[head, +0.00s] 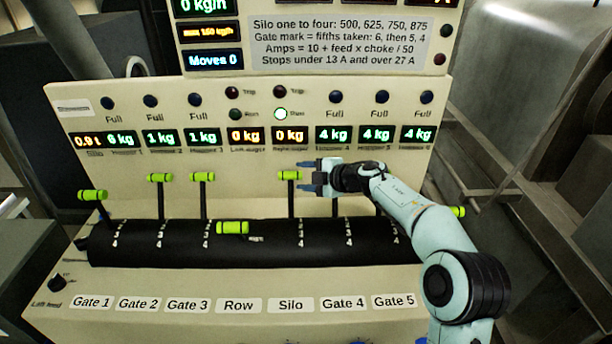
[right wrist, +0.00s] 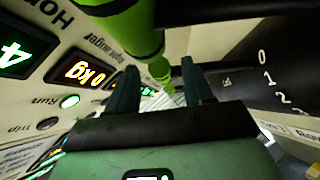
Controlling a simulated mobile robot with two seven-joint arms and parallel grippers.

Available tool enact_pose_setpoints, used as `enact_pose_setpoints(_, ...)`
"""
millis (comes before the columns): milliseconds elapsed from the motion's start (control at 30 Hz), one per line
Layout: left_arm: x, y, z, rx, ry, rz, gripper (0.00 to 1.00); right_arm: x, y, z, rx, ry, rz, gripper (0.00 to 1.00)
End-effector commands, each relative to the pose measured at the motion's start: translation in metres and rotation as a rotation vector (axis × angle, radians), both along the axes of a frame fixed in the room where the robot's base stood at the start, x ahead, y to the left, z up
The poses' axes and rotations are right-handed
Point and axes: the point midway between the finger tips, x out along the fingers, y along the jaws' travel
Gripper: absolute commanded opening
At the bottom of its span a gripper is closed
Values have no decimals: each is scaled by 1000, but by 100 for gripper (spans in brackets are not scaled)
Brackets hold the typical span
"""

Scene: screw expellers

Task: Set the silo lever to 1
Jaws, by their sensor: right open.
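The silo lever's lime-green handle (head: 290,175) stands at the top of its dark stalk, above the Silo label (head: 291,305). The stalk rises from the black drum beside a numbered scale; I cannot read its exact setting. My right gripper (head: 306,177) is open, its fingers pointing left at the right end of that handle. In the right wrist view, a green handle (right wrist: 160,70) shows beyond and between the fingertips (right wrist: 160,85); contact cannot be told. A nearer green handle (right wrist: 125,28) crosses the top. Scale marks 0, 1 and 2 show at the right. My left gripper is out of view.
The row lever's handle (head: 232,227) is tipped low, left of the silo lever. Handles for gate 1 (head: 92,195), gate 2 (head: 160,177) and gate 3 (head: 203,176) stand further left. My right arm hides parts of the gate 4 and gate 5 levers. The panel (head: 250,90) rises behind.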

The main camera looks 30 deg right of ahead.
Motion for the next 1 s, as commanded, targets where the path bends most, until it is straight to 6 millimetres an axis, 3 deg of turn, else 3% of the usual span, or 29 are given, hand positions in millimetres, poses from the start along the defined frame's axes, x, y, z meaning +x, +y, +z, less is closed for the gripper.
enact_pose_setpoints(267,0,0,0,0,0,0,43,1,0,0,0,0,0,48)
enact_pose_setpoints(400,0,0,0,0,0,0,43,1,0,0,0,0,-1,3)
enact_pose_setpoints(433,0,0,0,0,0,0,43,1,0,0,0,0,-1,0)
enact_pose_setpoints(667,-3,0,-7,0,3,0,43,-2,2,-1,-10,-16,0,0)
enact_pose_setpoints(833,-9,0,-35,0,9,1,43,-16,10,4,-55,-90,0,0)
enact_pose_setpoints(1000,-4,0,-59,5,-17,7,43,-30,19,10,-107,-172,0,0)
